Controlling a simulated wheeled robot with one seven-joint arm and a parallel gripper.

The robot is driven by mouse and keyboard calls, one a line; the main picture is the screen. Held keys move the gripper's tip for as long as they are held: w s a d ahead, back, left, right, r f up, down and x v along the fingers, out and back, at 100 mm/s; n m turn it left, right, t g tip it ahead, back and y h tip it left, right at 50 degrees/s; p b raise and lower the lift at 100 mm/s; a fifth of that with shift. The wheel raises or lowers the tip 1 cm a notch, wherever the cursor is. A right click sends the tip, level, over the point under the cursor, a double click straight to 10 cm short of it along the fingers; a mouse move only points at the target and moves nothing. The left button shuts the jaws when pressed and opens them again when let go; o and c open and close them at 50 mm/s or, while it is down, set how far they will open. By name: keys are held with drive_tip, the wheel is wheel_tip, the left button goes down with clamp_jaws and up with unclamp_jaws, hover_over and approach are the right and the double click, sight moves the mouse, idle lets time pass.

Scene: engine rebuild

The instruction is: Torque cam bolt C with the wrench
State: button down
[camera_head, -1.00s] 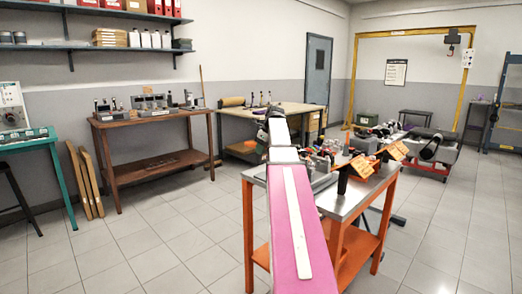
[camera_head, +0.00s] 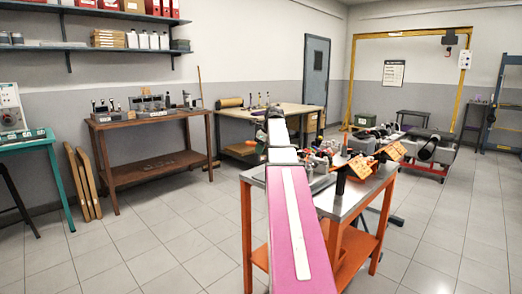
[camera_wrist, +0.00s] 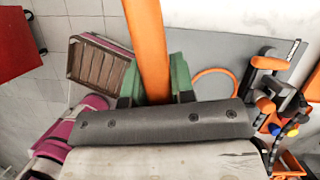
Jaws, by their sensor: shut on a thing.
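In the wrist view my gripper (camera_wrist: 157,92) is shut on an orange bar, which looks like the wrench handle (camera_wrist: 148,40). The bar stands between the green finger pads and runs up out of the frame, so its far end is hidden. In the head view my pink arm reaches forward beside the orange workbench (camera_head: 352,203), and the gripper and wrench cannot be made out. Engine parts (camera_head: 322,158) stand on the bench, partly behind the arm. Cam bolt C cannot be picked out in either view.
In the wrist view an orange ring (camera_wrist: 215,83) lies on a grey surface (camera_wrist: 225,50). Black and orange parts with coloured knobs (camera_wrist: 290,128) stand at right. The head view shows a brown table (camera_head: 150,121) at left, a gantry (camera_head: 352,80) behind, and open floor.

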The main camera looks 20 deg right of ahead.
drive_tip(key=shift+w+d+m+t+h, duration=0.15)
drive_tip(key=shift+w+d+m, duration=0.2)
drive_tip(key=shift+d+m, duration=0.25)
drive_tip(key=shift+w+d+m+t+h, duration=0.1)
drive_tip(key=shift+w+d+m+h, duration=0.1)
drive_tip(key=shift+w+d+m, duration=0.4)
drive_tip(key=shift+w+d+m+t+h, duration=0.15)
drive_tip(key=shift+d+m, duration=0.15)
drive_tip(key=shift+d, duration=0.55)
idle(4.8)
drive_tip(key=shift+s+a, duration=0.15)
drive_tip(key=shift+a, duration=0.15)
idle(0.8)
